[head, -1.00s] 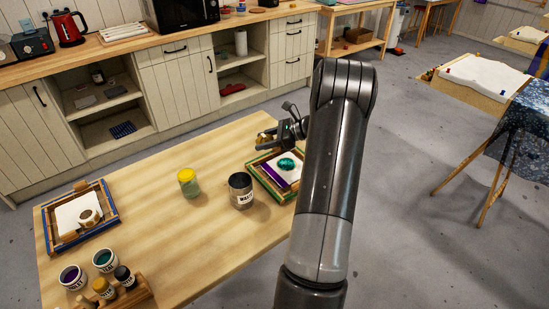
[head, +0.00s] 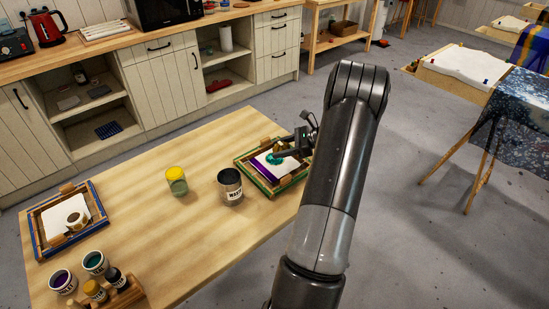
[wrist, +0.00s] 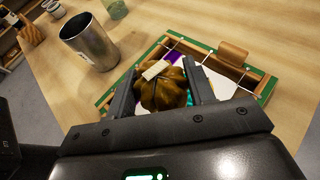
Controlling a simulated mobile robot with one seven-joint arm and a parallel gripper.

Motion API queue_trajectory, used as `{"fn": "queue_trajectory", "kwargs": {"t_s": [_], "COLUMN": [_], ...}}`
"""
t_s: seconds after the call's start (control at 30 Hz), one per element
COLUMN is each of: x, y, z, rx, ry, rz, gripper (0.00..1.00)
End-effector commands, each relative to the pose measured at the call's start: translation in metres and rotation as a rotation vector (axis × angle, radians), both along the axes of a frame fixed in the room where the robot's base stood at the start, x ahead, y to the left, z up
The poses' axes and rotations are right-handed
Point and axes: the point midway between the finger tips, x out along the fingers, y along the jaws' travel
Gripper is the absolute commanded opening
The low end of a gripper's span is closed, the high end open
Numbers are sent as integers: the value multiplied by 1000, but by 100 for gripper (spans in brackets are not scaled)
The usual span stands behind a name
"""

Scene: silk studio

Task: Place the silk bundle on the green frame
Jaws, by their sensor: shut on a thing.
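The silk bundle (wrist: 163,92) is a round, lobed, golden-brown bundle with a pale tag on top. In the wrist view it sits between the two fingers of my gripper (wrist: 160,72), which is shut on it. The green frame (wrist: 208,50), a wooden frame with a green outer edge, lies below and around it. In the head view my gripper (head: 287,154) is over the green frame (head: 247,176), and the bundle is not clearly visible. White and purple cloth and a teal patch (head: 275,160) show inside the frame. I cannot tell whether the bundle touches the cloth.
A metal can (head: 230,188) stands close left of the green frame, with a yellow-lidded jar (head: 176,181) beyond it. A blue frame (head: 40,241) with a tan roll is at the left. Paint pots (head: 62,281) and bottles stand at the front.

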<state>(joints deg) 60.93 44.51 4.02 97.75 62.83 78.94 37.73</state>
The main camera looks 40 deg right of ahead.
Motion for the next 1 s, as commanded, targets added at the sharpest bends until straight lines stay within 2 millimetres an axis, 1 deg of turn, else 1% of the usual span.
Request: {"fn": "queue_trajectory", "kwargs": {"t_s": [0.03, 0.1, 0.2, 0.27, 0.37, 0.5, 0.57, 0.93, 0.97, 1.0], "x": [8, 16, 22, 24, 24, 23, 24, 23, 23, 23], "y": [4, 7, 10, 11, 11, 11, 11, 10, 10, 10], "z": [-6, -11, -15, -17, -26, -48, -54, -58, -58, -58], "rx": [2, 1, 0, 1, 2, 2, 1, 0, 0, 0], "ry": [0, 0, 0, 0, 1, 2, 1, 0, 0, 0], "rz": [3, 1, 0, 0, -1, -1, -1, -1, -1, -1], "gripper": [27, 27, 27, 27, 27, 27, 27, 27, 50, 54]}}
